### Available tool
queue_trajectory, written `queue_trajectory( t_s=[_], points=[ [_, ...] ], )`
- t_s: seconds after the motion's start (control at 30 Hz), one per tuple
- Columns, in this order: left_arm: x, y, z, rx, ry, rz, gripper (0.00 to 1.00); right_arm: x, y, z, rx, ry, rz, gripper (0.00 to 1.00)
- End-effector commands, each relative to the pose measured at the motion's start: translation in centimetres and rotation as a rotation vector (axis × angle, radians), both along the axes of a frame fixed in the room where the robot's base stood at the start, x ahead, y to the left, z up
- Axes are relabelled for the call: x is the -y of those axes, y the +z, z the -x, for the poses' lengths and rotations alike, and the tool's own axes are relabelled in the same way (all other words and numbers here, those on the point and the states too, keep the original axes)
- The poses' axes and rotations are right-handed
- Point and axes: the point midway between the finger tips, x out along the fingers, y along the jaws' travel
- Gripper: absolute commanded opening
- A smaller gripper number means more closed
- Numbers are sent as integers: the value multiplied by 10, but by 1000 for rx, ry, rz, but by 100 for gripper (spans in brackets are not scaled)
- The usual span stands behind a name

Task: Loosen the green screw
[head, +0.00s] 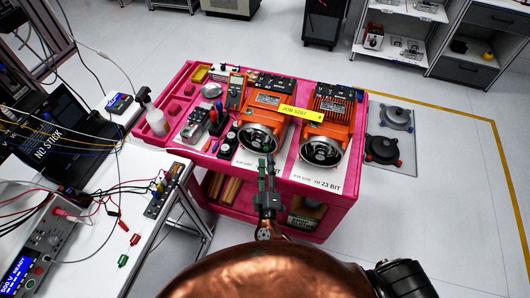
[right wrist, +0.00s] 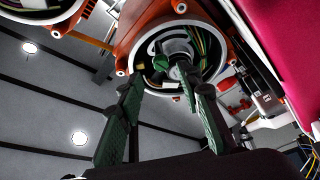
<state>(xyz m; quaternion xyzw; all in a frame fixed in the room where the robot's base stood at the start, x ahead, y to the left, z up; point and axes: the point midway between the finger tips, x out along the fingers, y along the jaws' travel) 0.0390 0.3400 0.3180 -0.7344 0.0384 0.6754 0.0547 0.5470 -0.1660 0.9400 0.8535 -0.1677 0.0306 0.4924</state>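Two orange servo motors lie on a pink cart, the left motor (head: 262,128) and the right motor (head: 323,135), their round open ends facing me. My right gripper (head: 269,164) is in front of the left motor's open end, with dark green fingers. In the right wrist view the gripper (right wrist: 162,82) is open, its fingertips apart on either side of the middle of the motor's round opening (right wrist: 180,50). A small green part (right wrist: 160,63), possibly the green screw, shows inside that opening between the fingertips. Contact cannot be told. My left gripper is not in view.
A white bench with a laptop (head: 60,140) and power supply (head: 45,245) stands at left.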

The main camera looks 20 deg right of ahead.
Motion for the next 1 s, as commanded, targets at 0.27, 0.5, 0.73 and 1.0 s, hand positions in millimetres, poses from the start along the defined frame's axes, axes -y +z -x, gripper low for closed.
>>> queue_trajectory(
  t_s=[0.27, 0.5, 0.73, 1.0],
  points=[
    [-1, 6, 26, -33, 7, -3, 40, 9, 8, -31, -1, -1, 1, 33],
    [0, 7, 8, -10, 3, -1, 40, 9, 7, -36, -3, 2, 0, 33],
    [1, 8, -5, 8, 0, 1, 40, 8, 7, -36, -2, 4, 0, 24],
    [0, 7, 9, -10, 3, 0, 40, 8, 7, -36, -3, 3, 0, 6]
  ],
)
